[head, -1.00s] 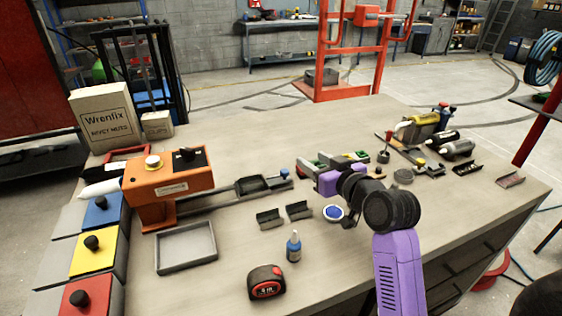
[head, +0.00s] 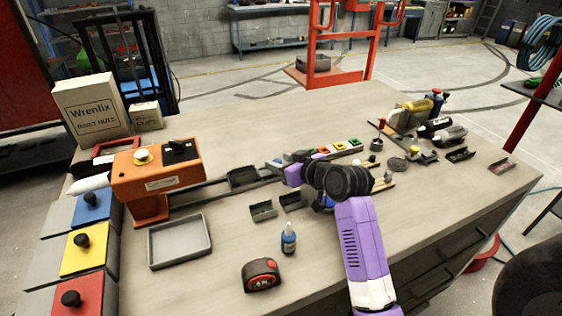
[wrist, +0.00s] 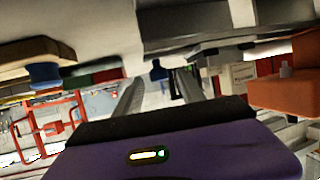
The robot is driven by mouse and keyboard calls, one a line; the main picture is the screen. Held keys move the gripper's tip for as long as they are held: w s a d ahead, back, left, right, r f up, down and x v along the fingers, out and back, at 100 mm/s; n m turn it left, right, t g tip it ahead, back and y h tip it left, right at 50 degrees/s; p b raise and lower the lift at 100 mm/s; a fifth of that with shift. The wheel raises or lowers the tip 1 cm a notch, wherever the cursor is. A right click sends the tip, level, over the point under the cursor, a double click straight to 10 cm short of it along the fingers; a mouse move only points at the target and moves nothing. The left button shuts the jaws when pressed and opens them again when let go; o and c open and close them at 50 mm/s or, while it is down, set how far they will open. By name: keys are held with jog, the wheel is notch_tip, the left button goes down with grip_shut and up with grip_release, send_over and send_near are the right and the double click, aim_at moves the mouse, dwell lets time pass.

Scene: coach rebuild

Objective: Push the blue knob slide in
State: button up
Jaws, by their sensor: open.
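The slide is a dark tray (head: 243,178) on a rail right of the orange machine (head: 160,170). Its blue knob (head: 274,163) is at the tray's right end. My gripper (head: 281,166) is just right of the knob, low over the bench. In the wrist view the bench is at the top. There the dark blue knob (wrist: 157,71) lies between the two grey fingers of my gripper (wrist: 160,82), which are apart. I cannot tell whether a finger touches the knob.
Small dark bins (head: 263,211), a blue bottle (head: 288,239) and a tape measure (head: 262,274) stand in front on the bench. A grey tray (head: 180,242) is at left. The bench's back middle is clear.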

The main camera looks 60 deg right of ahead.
jog(key=shift+w+d+f, duration=0.1)
grip_shut()
dwell(1.4)
